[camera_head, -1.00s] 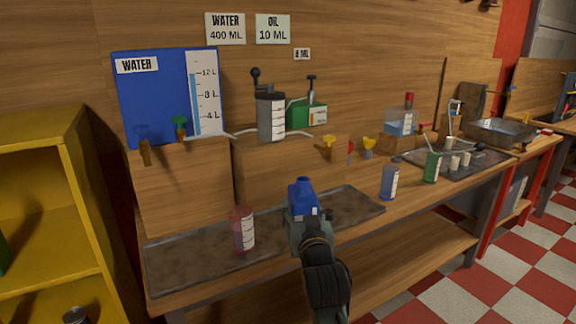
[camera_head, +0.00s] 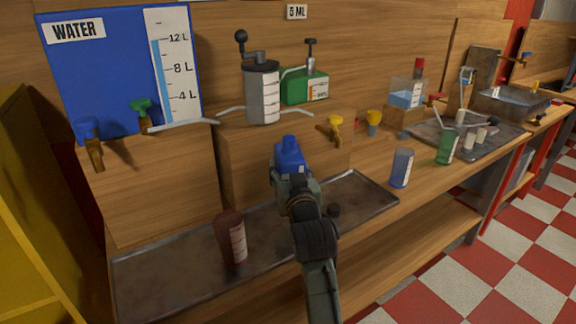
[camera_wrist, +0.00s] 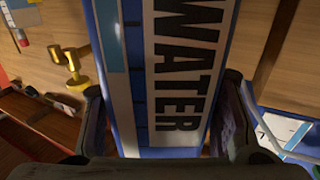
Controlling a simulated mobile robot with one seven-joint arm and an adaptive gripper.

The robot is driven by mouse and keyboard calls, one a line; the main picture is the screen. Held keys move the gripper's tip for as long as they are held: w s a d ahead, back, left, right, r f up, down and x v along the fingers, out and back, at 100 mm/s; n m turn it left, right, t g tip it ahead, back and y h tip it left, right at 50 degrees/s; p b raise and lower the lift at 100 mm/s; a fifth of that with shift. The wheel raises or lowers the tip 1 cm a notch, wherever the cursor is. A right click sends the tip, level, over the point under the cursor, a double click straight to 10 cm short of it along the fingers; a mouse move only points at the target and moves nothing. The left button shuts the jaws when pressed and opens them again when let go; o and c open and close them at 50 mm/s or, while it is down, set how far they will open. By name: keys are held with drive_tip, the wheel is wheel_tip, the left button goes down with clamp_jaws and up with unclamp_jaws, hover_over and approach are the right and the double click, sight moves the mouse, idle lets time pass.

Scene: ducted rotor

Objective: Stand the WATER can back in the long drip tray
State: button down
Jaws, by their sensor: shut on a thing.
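The blue WATER can (camera_head: 288,155) is in my gripper (camera_head: 292,178), over the long drip tray (camera_head: 165,268) near its back edge. In the wrist view, the can (camera_wrist: 170,75) fills the middle, its WATER label facing the camera. The fingers of my gripper (camera_wrist: 165,125) are shut on its two sides. My gripper and arm hide the can's lower part in the head view, so I cannot tell whether it touches the tray.
A dark red cup (camera_head: 230,238) stands in the tray's left half. A blue cup (camera_head: 402,168) stands past the tray's right end. The yellow tap (camera_head: 336,128) juts out behind.

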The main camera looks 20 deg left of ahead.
wheel_tip(320, 180, down, 6)
drive_tip(key=b, duration=0.5)
drive_tip(key=shift+f, duration=0.2)
drive_tip(key=shift+f+b, duration=0.65)
drive_tip(key=shift+b, duration=0.1)
drive_tip(key=c, duration=0.9)
unclamp_jaws()
drive_tip(key=o, duration=0.3)
drive_tip(key=shift+f, duration=0.15)
drive_tip(key=shift+s, duration=0.1)
